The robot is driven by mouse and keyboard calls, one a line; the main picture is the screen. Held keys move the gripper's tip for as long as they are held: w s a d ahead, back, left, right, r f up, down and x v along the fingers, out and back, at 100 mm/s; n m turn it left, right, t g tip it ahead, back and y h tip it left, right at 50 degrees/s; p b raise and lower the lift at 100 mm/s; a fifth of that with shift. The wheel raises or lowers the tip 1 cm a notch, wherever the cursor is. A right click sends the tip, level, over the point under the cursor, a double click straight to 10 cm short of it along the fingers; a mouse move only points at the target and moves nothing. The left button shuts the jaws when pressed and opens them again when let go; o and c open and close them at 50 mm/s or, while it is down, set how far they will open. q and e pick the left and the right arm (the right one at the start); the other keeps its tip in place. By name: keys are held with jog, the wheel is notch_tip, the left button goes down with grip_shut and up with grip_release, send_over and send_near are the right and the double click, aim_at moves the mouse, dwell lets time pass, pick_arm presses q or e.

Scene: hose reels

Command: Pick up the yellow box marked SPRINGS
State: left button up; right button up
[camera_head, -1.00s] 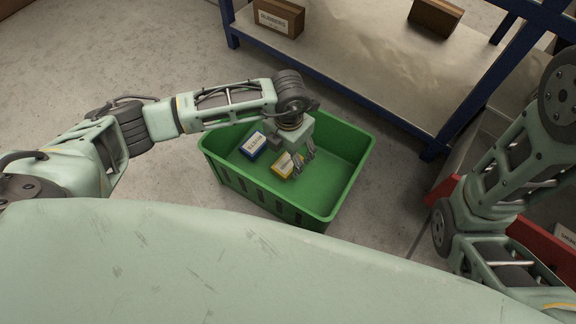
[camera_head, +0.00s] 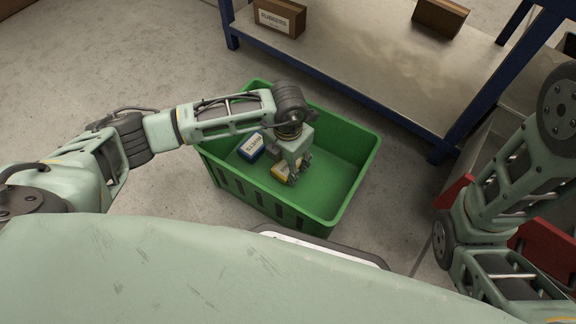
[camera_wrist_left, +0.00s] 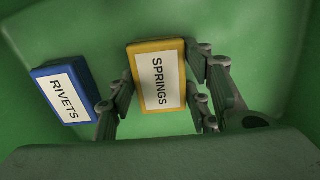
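The yellow box marked SPRINGS (camera_wrist_left: 159,78) lies flat in a green crate (camera_head: 345,188). It also shows in the head view (camera_head: 280,171), partly covered by my left gripper (camera_head: 296,180). In the left wrist view, the fingers of my left gripper (camera_wrist_left: 158,75) stand on both sides of the yellow box, close to its edges. They are apart, and I see no clear contact. My right arm (camera_head: 505,180) is at the right of the head view; its gripper is out of view.
A blue box marked RIVETS (camera_wrist_left: 66,92) lies in the crate left of the yellow box. The crate walls surround the left gripper. A blue-framed shelf (camera_head: 370,75) with cardboard boxes (camera_head: 279,18) stands behind. A red bin (camera_head: 545,250) is at the right.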

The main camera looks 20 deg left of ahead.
pick_arm(q)
jog(key=c, duration=0.7)
jog(key=shift+o, duration=0.2)
jog(key=shift+r, duration=0.1)
